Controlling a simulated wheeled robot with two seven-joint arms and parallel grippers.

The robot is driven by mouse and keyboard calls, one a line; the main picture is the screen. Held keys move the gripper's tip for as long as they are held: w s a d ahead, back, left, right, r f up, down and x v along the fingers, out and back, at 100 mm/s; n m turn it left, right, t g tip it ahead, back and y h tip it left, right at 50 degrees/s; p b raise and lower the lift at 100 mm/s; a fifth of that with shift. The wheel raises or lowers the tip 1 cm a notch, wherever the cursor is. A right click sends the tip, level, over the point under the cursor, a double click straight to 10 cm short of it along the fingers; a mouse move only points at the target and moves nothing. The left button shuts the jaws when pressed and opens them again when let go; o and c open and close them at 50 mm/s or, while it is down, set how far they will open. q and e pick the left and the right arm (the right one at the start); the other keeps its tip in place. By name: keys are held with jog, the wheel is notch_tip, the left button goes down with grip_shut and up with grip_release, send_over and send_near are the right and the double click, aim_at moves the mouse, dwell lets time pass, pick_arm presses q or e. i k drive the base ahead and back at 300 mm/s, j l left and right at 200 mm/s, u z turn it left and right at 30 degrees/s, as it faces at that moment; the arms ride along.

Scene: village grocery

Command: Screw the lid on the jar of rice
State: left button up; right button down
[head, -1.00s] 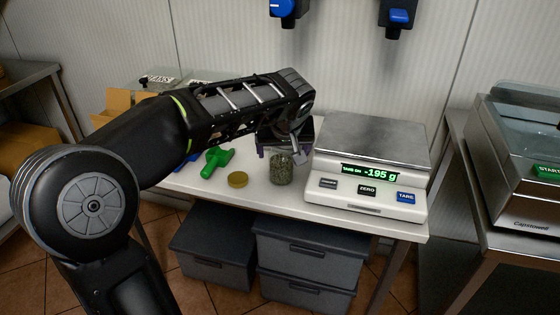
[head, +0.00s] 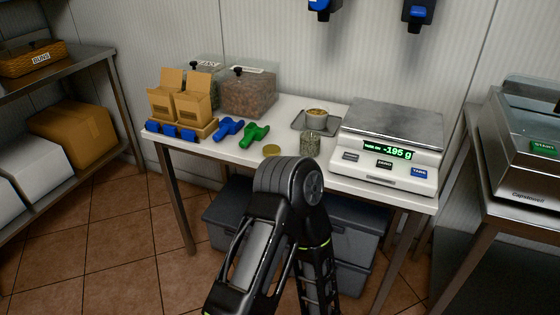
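A small glass jar (head: 311,145) with grey-green contents stands upright on the white table, left of the scale. It looks uncovered; I cannot make out the grains. A flat gold lid (head: 272,150) lies on the table to the left of the jar, near the front edge and apart from it. One of my arms rises from the bottom middle, its bent joint just in front of the lid and jar. Neither gripper's fingers show in the head view.
A scale (head: 388,150) reading -195 g stands right of the jar. Behind the jar is a metal tray (head: 300,122) with a small filled cup (head: 317,117). Green (head: 254,135) and blue (head: 228,128) scoops, cartons (head: 194,100) and a bin (head: 248,93) occupy the left.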

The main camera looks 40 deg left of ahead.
aim_at(310, 134)
jog(key=u, duration=1.55)
jog(key=i+l, duration=0.1)
jog(key=i, duration=0.4)
